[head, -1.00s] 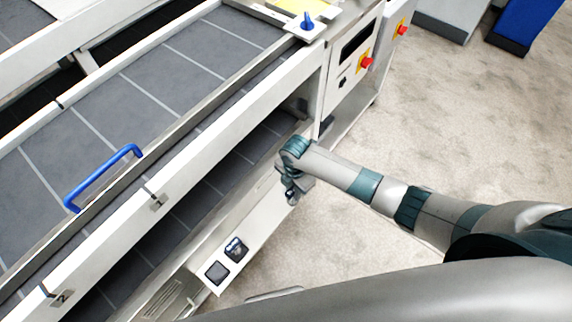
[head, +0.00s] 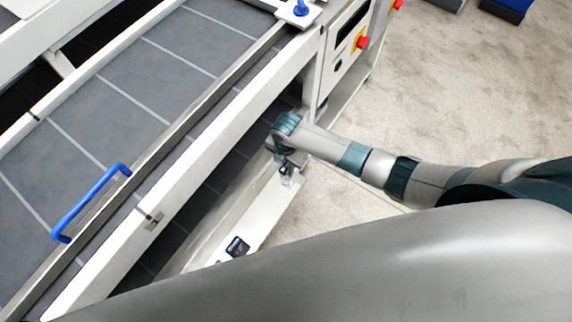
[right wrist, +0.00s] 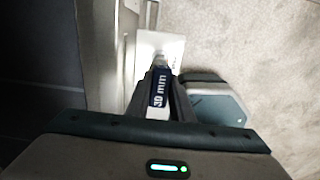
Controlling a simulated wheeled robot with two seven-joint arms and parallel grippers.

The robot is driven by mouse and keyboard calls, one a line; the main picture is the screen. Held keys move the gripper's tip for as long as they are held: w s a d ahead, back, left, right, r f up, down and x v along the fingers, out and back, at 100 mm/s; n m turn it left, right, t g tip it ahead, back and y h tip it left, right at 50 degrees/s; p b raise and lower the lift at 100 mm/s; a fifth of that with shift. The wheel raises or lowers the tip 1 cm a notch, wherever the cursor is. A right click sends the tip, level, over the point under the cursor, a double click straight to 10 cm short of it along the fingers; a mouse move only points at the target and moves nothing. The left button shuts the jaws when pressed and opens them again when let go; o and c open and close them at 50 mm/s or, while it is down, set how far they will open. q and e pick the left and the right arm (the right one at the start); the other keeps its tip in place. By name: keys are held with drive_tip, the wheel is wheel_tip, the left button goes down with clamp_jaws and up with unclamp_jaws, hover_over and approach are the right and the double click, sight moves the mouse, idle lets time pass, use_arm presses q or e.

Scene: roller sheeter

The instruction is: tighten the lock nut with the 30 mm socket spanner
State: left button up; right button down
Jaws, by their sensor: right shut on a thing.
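My right gripper (head: 287,172) is low beside the sheeter's near side, at the far end of a white ledge. In the right wrist view it is shut on the 30 mm socket spanner (right wrist: 159,88), which has a dark blue band marked "30 mm". The spanner points away from the wrist, its far end over or against a white plate (right wrist: 172,47). I cannot make out the lock nut or tell whether the socket is on it. My left gripper is not in view.
The sheeter's grey belt (head: 150,75) and white side rail (head: 185,175) lie left of my right arm. A blue handle (head: 90,203) stands on the near side. A control panel with a red button (head: 363,43) is beyond. Open carpet (head: 450,100) lies to the right.

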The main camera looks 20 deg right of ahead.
drive_tip(key=shift+f+b, duration=0.7)
drive_tip(key=shift+f, duration=0.05)
drive_tip(key=shift+f+b, duration=0.6)
drive_tip(key=shift+b, duration=0.05)
drive_tip(key=shift+w+f+b, duration=0.1)
drive_tip(key=shift+f+b, duration=0.2)
drive_tip(key=shift+f, duration=0.25)
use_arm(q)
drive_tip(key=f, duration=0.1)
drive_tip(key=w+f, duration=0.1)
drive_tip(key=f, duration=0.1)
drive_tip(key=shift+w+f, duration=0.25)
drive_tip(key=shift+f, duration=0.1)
use_arm(e)
drive_tip(key=shift+f, duration=0.3)
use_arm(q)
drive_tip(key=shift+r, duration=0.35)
use_arm(e)
drive_tip(key=shift+d, duration=0.1)
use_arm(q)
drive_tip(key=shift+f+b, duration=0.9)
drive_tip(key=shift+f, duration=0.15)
use_arm(e)
drive_tip(key=shift+f, duration=1.5)
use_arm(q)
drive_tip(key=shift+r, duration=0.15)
